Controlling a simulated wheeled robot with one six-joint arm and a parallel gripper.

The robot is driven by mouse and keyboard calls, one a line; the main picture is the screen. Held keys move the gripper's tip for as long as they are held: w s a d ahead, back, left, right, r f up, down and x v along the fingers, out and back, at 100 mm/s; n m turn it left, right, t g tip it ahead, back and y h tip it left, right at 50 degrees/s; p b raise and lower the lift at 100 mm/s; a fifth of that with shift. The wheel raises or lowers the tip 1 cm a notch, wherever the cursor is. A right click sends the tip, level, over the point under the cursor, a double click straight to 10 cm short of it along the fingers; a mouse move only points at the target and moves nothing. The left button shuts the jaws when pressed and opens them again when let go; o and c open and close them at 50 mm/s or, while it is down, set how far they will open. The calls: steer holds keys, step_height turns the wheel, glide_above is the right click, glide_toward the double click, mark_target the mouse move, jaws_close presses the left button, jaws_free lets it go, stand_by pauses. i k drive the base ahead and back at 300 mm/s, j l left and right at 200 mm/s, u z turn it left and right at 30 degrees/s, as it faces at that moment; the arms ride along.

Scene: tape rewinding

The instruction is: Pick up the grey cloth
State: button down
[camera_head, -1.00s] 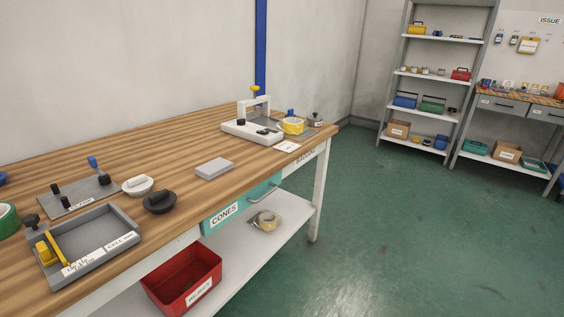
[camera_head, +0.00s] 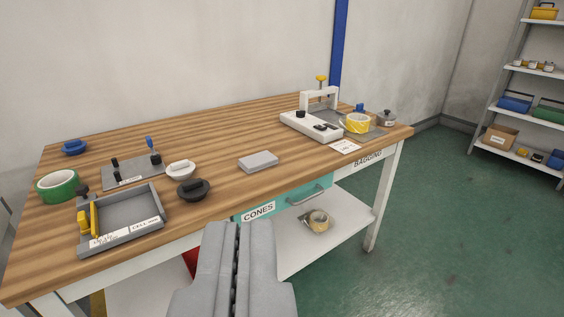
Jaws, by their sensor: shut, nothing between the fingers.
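A small flat grey rectangular piece (camera_head: 258,161) lies on the wooden bench top near its front edge, right of the middle. It looks like the folded grey cloth, though its weave is too small to tell. My gripper (camera_head: 239,224) rises from the bottom of the view, its two grey fingers shut together and empty. In the picture its tips are below the grey piece, in front of the bench's front edge. The gripper is apart from the cloth.
A black-handled dark disc (camera_head: 194,190) and a white one (camera_head: 181,170) sit left of the cloth. A grey tray (camera_head: 160,196) is further left. A white sealer (camera_head: 305,125) and yellow tape (camera_head: 357,123) stand right. A teal CONES drawer (camera_head: 285,206) is below. Bench top around the cloth is clear.

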mark_target(251, 164)
steer(key=i+j, duration=0.15)
steer(key=i, duration=0.25)
steer(key=i+j+z, duration=0.15)
steer(key=i, duration=0.25)
steer(key=i+j, duration=0.15)
steer(key=i, duration=0.25)
